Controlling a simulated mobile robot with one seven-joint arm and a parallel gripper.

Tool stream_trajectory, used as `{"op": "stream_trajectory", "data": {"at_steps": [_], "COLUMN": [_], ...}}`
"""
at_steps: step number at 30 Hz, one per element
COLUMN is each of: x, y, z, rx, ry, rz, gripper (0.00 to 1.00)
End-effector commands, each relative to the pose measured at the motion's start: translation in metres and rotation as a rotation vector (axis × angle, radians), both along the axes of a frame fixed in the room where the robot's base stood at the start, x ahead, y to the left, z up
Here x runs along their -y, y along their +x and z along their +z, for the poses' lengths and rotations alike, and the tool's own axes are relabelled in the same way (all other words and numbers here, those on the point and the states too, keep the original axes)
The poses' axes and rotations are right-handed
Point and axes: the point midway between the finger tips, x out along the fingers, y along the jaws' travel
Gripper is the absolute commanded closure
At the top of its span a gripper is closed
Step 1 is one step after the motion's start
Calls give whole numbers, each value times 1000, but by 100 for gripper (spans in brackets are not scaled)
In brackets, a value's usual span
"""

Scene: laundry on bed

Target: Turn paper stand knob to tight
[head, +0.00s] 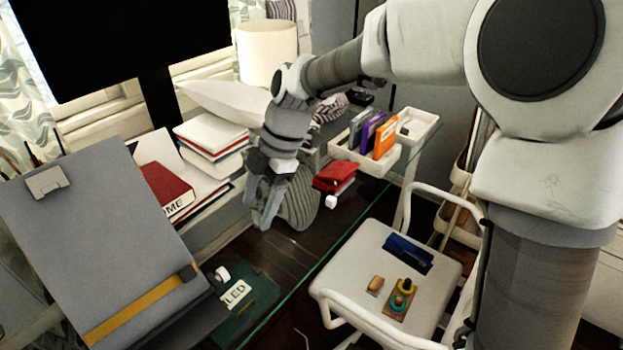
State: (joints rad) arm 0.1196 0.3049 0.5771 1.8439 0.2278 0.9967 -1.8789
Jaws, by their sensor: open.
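The paper stand (95,235) is at the left, a tilted grey board with a metal clip at its top and a yellow strip across its lower part. A small pale round piece (222,273) shows just right of the stand's lower edge; I cannot tell if it is the knob or how tight it is. My gripper (264,217) is open and points down over the glass desk, to the upper right of the stand and apart from it. Nothing shows held between the fingers. A grey striped object (298,200) is behind the gripper, partly hidden by it.
Stacked books (212,145) and a red book (166,188) stand behind the stand. A green labelled item (243,298) lies beside its base. A red item (335,176) and a white organizer (370,158) are to the right. A white chair (350,265) holds small objects.

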Motion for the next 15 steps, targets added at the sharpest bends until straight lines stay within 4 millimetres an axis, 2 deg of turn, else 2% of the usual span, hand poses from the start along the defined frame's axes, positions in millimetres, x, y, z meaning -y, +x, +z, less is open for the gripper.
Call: {"op": "stream_trajectory", "data": {"at_steps": [9, 15], "x": [51, 77], "y": [-6, -12], "z": [32, 47], "rx": [21, 33], "ry": [-115, -149], "rz": [-351, -541], "gripper": [29, 29]}}
